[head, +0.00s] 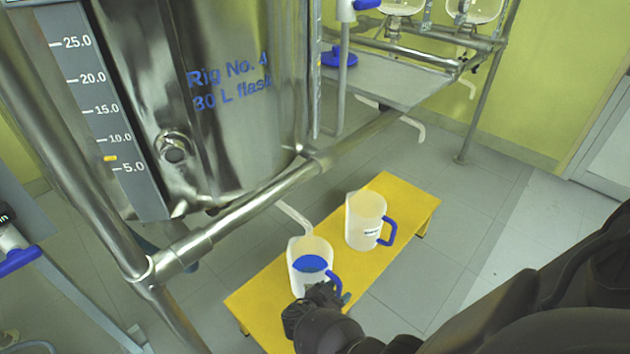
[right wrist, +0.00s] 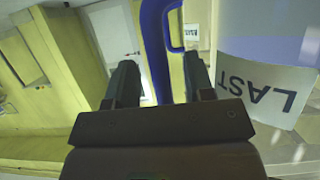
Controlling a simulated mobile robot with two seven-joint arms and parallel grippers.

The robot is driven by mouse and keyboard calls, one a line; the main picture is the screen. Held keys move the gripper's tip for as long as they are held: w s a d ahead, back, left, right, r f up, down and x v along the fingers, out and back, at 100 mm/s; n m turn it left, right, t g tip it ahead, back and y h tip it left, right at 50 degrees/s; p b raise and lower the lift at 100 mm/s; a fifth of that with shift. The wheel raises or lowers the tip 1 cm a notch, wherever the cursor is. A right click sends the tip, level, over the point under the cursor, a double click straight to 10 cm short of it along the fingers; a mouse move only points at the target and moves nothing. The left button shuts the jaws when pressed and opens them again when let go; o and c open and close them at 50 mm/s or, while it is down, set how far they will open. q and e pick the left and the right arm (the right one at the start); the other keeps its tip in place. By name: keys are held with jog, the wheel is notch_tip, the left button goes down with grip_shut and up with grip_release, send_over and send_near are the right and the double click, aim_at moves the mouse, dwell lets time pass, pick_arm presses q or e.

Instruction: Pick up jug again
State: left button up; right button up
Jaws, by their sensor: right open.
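The near jug (head: 308,282) is white and translucent with a blue handle and something blue showing inside. It stands upright on the yellow bench (head: 262,297). My right gripper (head: 332,293) is at this jug's handle side, open. In the right wrist view, the blue handle (right wrist: 154,45) runs between the two open fingers (right wrist: 160,85), and I cannot tell whether they touch it. The jug's wall with a "LAST" label (right wrist: 268,95) fills the right of that view. A second white jug (head: 362,215) with a blue handle stands farther back on the bench. My left gripper is not in view.
The steel vessel marked "Rig No. 4" (head: 230,125) and its pipe frame (head: 245,208) stand at the left, above the bench. A bent outlet tube (head: 295,215) hangs near the near jug. Grey floor (head: 455,235) is clear right of the bench.

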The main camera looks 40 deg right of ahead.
jog(key=shift+c, duration=0.3)
grip_shut()
dwell(1.0)
jog(key=shift+w+r, duration=0.15)
